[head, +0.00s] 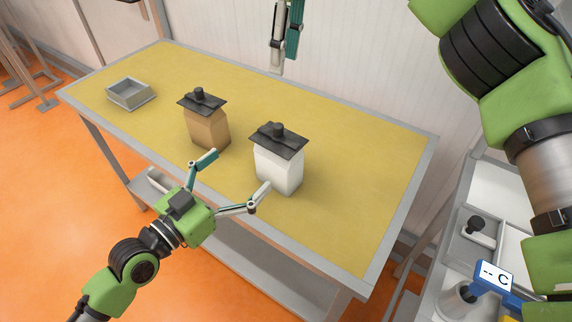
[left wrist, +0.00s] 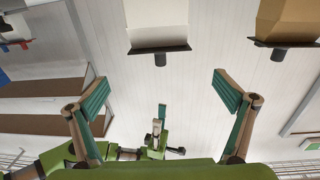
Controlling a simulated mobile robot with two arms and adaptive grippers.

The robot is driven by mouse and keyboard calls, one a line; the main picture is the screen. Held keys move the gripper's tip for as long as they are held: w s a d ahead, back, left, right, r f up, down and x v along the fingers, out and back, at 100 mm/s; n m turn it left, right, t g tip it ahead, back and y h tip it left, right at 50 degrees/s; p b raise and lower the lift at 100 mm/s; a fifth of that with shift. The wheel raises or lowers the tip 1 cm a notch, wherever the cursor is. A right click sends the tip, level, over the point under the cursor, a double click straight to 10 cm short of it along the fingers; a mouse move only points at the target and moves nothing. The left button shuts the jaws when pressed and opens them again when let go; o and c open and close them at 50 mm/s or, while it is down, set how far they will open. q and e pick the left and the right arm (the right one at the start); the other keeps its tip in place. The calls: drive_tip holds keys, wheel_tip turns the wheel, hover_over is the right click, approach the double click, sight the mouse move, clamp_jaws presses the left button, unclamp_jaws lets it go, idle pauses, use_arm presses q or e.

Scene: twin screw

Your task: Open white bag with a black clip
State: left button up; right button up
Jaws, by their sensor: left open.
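The white bag (head: 280,173) stands upright on the yellow table, with a wide black clip (head: 279,140) across its top. My left gripper (head: 234,177) is open and empty at the table's front edge. It is in front and to the left of the white bag, with one fingertip close to the bag's lower left side. In the left wrist view the picture is upside down; the white bag (left wrist: 156,18) and its black clip (left wrist: 160,49) appear between the spread fingers, beyond them. My right gripper (head: 286,40) hangs behind the table, seen edge-on, away from the bag.
A brown bag (head: 207,130) with its own black clip (head: 202,102) stands left of the white bag. A grey tray (head: 131,94) sits at the table's far left. The table's right part is clear. A side bench (head: 470,245) with trays stands at the right.

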sight(279, 150)
use_arm(q)
wheel_tip(279, 150, down, 5)
drive_tip(key=b, duration=0.4)
drive_tip(key=x, duration=1.4)
drive_tip(key=shift+r, duration=0.1)
